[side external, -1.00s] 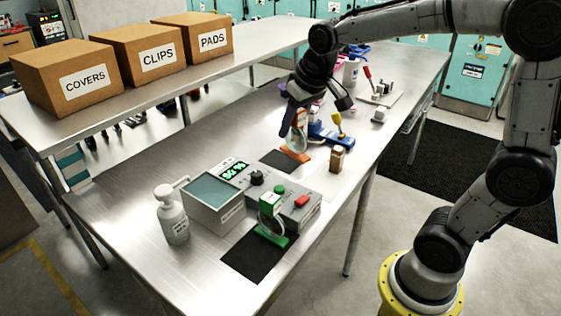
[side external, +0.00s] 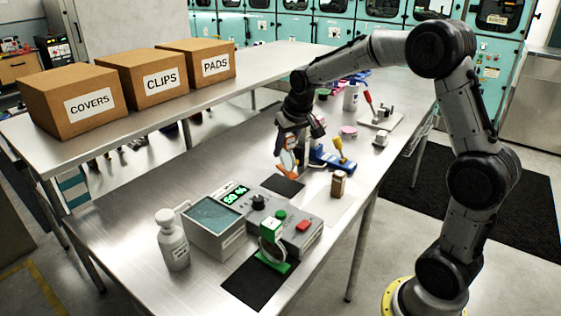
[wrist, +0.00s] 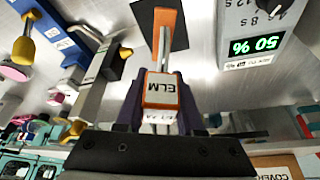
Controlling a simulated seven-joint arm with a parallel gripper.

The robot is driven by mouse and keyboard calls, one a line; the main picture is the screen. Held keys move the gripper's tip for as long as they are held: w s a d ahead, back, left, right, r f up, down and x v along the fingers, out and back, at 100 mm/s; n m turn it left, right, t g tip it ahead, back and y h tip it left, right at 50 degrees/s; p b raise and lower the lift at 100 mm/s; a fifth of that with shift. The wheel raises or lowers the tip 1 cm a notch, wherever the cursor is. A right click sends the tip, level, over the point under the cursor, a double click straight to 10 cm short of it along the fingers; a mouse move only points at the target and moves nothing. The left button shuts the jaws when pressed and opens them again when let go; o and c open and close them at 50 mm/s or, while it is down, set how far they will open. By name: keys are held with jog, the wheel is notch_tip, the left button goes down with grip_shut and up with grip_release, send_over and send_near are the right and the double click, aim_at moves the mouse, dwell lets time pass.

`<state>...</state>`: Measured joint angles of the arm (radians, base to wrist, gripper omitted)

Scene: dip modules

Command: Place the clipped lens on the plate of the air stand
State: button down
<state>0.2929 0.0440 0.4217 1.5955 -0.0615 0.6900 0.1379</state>
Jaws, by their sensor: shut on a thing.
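My gripper (side external: 290,137) is shut on the orange clip that carries the lens. The clear lens (side external: 287,158) hangs upright below, with an orange foot (side external: 287,173) at the bottom. The foot appears raised above the table, near a small dark square plate (side external: 283,187); the wrist view shows this plate (wrist: 145,22) behind the foot. No label names the air stand, so I cannot tell which part it is.
A grey control box (side external: 290,232) with knob and buttons, and a 50 % display (side external: 235,194), stand in front. A green-framed lens (side external: 270,243) stands at a dark mat (side external: 245,290).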

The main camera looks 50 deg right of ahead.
aim_at(281, 160)
jog(key=shift+w+d+f, duration=0.2)
jog(key=shift+w+f, duration=0.3)
jog(key=shift+f, duration=0.1)
jog(key=shift+s+a+x, duration=0.1)
jog(key=shift+s+x, duration=0.05)
jog(key=shift+x, duration=0.85)
jog(key=shift+s+a+x, duration=0.1)
jog(key=shift+s+x, duration=0.1)
jog(key=shift+x, duration=0.85)
jog(key=shift+f, duration=0.25)
jog(key=c, duration=0.5)
grip_release()
